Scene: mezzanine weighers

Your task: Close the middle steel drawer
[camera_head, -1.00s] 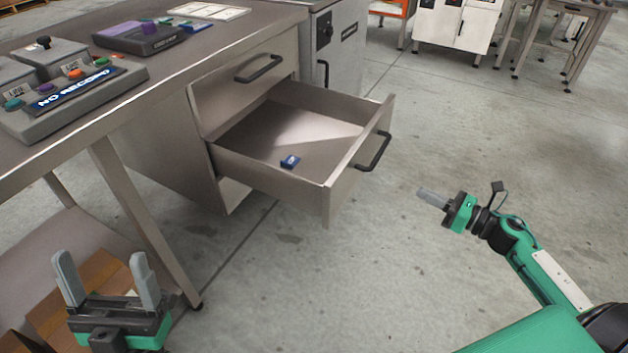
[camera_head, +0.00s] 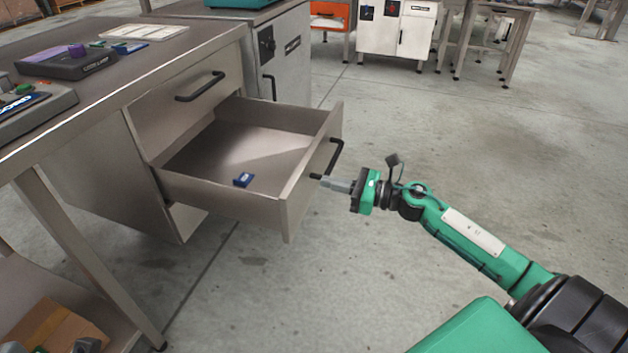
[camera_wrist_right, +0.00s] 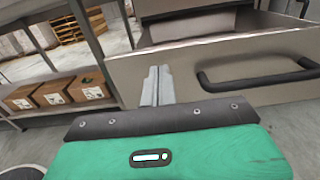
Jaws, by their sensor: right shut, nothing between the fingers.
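The middle steel drawer (camera_head: 290,195) is pulled out of the desk's pedestal, below a shut upper drawer (camera_head: 190,100). Its black bar handle (camera_head: 337,158) is on the front face. A small blue box (camera_head: 243,180) lies inside. My right gripper (camera_head: 326,181) is shut and empty, its fingertips close to the drawer front by the handle's near end. In the right wrist view the shut fingers (camera_wrist_right: 157,85) are before the drawer's front panel (camera_wrist_right: 225,65), left of the handle (camera_wrist_right: 260,78); contact cannot be told. Only the fingertips of my left gripper (camera_head: 50,347) show, apart, at the bottom left.
The desk top (camera_head: 120,75) carries control boxes at the left. A grey cabinet (camera_head: 290,55) stands beyond the pedestal. A cardboard box (camera_head: 55,330) sits on the shelf under the desk. The floor (camera_head: 450,140) right of the drawer is clear.

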